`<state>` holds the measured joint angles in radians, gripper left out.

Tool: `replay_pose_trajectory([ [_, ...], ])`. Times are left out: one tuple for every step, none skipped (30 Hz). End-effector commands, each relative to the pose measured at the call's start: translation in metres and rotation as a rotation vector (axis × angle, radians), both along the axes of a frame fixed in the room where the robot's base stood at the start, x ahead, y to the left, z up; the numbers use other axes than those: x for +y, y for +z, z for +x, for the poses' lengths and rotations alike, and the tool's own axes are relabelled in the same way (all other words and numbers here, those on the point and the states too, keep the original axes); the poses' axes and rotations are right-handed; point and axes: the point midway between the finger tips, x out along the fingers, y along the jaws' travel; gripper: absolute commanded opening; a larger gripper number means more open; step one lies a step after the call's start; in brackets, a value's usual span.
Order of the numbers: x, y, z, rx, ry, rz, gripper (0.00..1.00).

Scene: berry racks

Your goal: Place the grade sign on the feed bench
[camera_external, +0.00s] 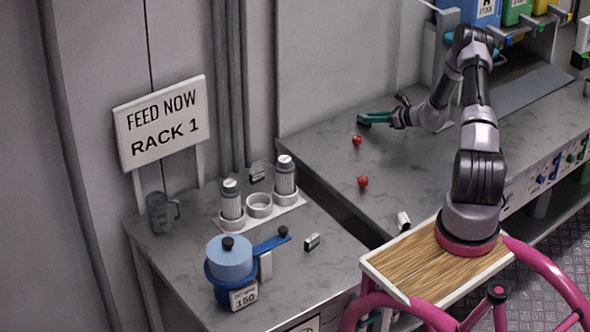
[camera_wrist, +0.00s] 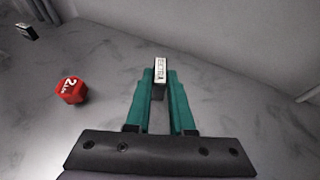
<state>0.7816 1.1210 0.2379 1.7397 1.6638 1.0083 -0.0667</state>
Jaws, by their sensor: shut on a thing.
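My gripper (camera_external: 368,119) has teal fingers and is over the long bench on the right. In the wrist view my gripper (camera_wrist: 159,95) is shut on a small white and black grade sign (camera_wrist: 160,70), whose lettering seems to read EXTRA. The sign is too small to make out in the external view. The feed bench (camera_external: 205,270) is the grey-topped one at the left, beside the board (camera_external: 160,120) reading FEED NOW RACK 1.
Red weights (camera_external: 357,140) and (camera_external: 363,181) lie on the right bench (camera_external: 430,165). A blue pot (camera_external: 230,262), a grey jug (camera_external: 160,213), a white holder (camera_external: 260,212) with canisters and a small black-white block (camera_external: 312,242) stand on the feed bench. A gap separates the benches.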

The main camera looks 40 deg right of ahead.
Motion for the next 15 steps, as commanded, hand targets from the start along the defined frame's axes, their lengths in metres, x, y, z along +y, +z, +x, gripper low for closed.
replay_pose_trajectory([
  [0.0002,-0.0017,0.0000,0.000,0.000,0.000,0.00],
  [0.0003,-0.0027,-0.0001,0.000,0.000,0.001,0.00],
  [0.0002,-0.0030,0.0000,0.000,0.000,0.000,0.29],
  [0.0001,-0.0027,0.0000,0.000,0.000,0.000,0.40],
  [0.0001,-0.0026,0.0001,0.000,0.000,0.000,0.51],
  [0.0001,-0.0026,0.0000,0.000,0.000,0.000,0.51],
  [0.0002,-0.0025,0.0000,0.000,0.000,0.000,0.51],
  [0.0002,-0.0025,0.0000,0.000,0.000,0.000,0.51],
  [0.0002,-0.0025,0.0000,0.000,0.000,0.000,0.51],
  [0.0002,-0.0025,0.0000,0.000,0.000,0.000,0.51],
  [0.0002,-0.0025,0.0000,0.000,0.000,0.000,0.51],
  [0.0002,-0.0025,0.0000,0.000,0.000,0.000,0.51],
  [0.0002,-0.0024,-0.0001,0.000,0.000,0.000,0.51],
  [0.0001,-0.0021,0.0000,0.000,0.000,0.000,0.51],
  [0.0000,-0.0008,0.0000,0.000,0.000,0.000,0.51],
])
